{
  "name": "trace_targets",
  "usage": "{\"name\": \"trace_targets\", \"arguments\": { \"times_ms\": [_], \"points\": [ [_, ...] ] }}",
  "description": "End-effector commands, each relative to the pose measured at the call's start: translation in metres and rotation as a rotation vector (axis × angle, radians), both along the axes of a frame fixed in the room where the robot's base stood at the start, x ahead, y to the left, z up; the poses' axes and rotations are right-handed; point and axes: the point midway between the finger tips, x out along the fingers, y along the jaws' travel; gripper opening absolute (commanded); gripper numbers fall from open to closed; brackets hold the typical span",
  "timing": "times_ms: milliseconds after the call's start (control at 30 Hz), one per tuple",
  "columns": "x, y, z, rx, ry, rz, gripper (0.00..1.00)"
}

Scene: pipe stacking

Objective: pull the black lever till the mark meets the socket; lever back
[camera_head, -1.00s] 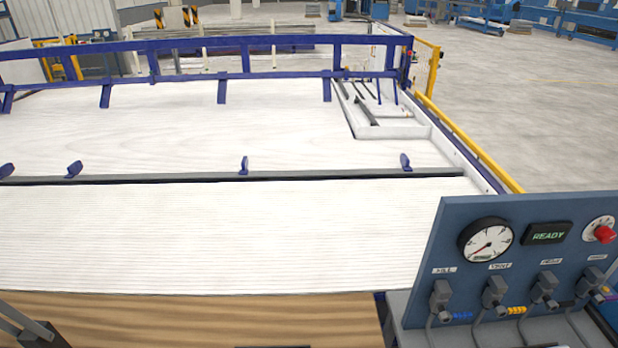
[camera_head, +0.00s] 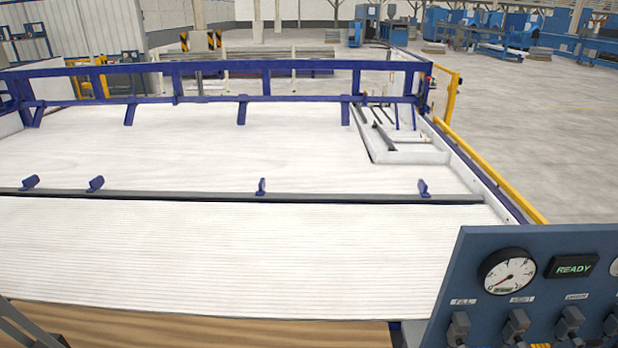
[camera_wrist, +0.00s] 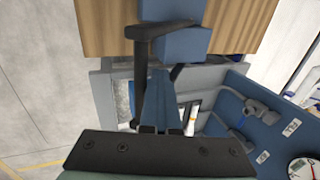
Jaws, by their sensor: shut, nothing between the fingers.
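In the wrist view, a black lever-like bar (camera_wrist: 160,29) with a dark upright shaft stands beside a blue block, at the edge of a wooden surface. I take it for the black lever. My gripper (camera_wrist: 157,72) is shut and empty; its dark mounting plate fills the bottom of that view. The lever stands close beyond and left of the fingers; I cannot tell whether they touch. I cannot make out the mark or the socket. Neither lever nor gripper shows in the head view.
A white ribbed table (camera_head: 220,260) fills the middle, with a blue rail (camera_head: 215,67) behind. Open floor lies at far right.

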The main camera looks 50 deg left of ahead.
Motion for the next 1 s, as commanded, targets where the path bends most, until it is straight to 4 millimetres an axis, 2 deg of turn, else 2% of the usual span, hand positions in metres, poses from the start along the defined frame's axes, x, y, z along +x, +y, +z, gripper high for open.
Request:
{"name": "trace_targets", "arguments": {
  "times_ms": [1000],
  "points": [
    [-0.0049,-0.0054,-0.0067,-0.001,0.004,-0.001,0.0]
  ]
}}
